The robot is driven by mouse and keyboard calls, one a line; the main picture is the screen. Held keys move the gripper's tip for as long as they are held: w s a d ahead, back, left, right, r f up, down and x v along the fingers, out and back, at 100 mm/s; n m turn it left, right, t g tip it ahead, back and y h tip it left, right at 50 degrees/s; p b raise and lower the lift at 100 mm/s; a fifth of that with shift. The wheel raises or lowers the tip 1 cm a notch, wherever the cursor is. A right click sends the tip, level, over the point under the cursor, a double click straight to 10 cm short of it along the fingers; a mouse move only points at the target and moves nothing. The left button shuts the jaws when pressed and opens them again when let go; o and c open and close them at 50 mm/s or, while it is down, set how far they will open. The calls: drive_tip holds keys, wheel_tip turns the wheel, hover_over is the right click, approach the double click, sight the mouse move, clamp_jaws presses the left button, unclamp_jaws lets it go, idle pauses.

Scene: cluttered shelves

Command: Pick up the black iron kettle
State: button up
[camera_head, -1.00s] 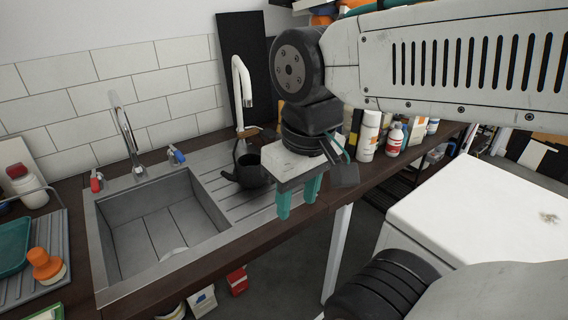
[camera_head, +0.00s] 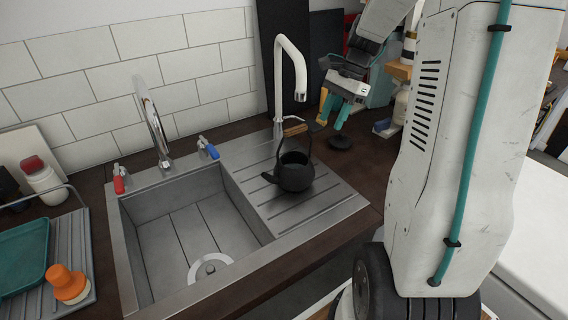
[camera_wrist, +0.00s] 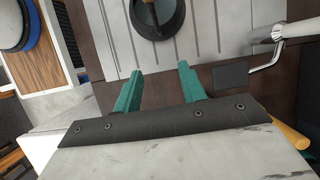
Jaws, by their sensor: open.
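The black iron kettle (camera_head: 294,172) stands upright on the ribbed steel drainboard (camera_head: 331,207), right of the sink basin. Its arched handle with a wooden grip rises above it. In the wrist view the kettle (camera_wrist: 157,27) is at the top edge, partly cut off, beyond my fingertips. My gripper (camera_head: 335,113) has teal fingers, to the right of and behind the kettle in the head view. In the wrist view the fingers (camera_wrist: 160,82) are apart, with nothing between them. The gripper does not touch the kettle.
The white curved faucet (camera_head: 290,70) stands just behind the kettle. A metal tap (camera_head: 153,125) stands behind the sink basin (camera_head: 195,235). A rack with an orange-topped item (camera_head: 67,284) is at far left. Bottles crowd the right, partly behind my arm.

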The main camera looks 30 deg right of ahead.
sight(295, 127)
drive_tip(key=a, duration=0.8)
drive_tip(key=shift+w+a+f, duration=0.1)
drive_tip(key=shift+w+a, duration=0.15)
drive_tip(key=shift+w, duration=0.05)
drive_tip(key=a, duration=0.3)
drive_tip(key=shift+a+f, duration=0.25)
drive_tip(key=shift+a, duration=0.1)
drive_tip(key=shift+a+f, duration=0.15)
drive_tip(key=shift+f, duration=0.55)
drive_tip(key=shift+a+f, duration=0.2)
drive_tip(key=shift+f, duration=0.3)
clamp_jaws()
drive_tip(key=shift+r, duration=0.1)
